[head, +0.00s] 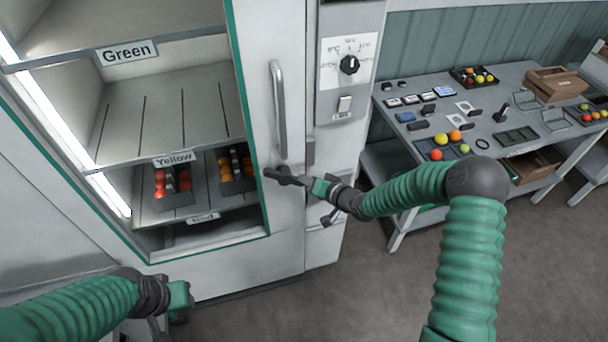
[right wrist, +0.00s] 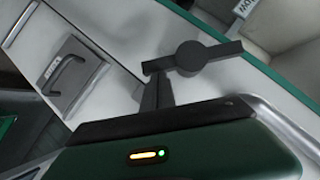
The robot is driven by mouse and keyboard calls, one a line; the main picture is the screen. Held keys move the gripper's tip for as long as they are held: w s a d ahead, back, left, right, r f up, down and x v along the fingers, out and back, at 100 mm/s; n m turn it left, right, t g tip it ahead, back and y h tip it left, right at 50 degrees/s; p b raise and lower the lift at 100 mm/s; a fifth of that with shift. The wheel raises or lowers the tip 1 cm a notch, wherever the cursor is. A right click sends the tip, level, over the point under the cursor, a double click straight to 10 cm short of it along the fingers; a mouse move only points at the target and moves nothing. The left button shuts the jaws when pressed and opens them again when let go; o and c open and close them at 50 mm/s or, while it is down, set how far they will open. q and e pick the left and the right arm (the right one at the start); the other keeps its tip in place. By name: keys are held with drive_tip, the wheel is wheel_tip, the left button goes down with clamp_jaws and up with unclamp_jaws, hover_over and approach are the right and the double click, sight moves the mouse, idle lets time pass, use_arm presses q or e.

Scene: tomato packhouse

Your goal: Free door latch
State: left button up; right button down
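The door latch (head: 283,177) is a dark bar with a round hub, on the pale cabinet front below the long door handle (head: 279,110). In the right wrist view the latch (right wrist: 190,58) lies across the door's pale frame, slightly tilted. My right gripper (head: 308,183) is at the latch's right end. In the right wrist view its dark fingers (right wrist: 156,88) reach the latch's left end and overlap it. Whether they grip it, I cannot tell. My left gripper (head: 182,296) is low at the left, away from the latch; its fingers are unclear.
The cabinet has shelves labelled Green (head: 127,51) and Yellow (head: 174,158), with trays of red and orange tomatoes. A control panel with a dial (head: 349,64) is right of the handle. A grey table (head: 385,120) with tomatoes and small items stands at right. The floor between is clear.

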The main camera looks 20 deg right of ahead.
drive_tip(key=shift+f+m+y+b, duration=0.3)
drive_tip(key=shift+f+b, duration=0.1)
drive_tip(key=shift+f, duration=0.25)
drive_tip(key=shift+s+a+f, duration=0.1)
drive_tip(key=shift+a+f, duration=0.05)
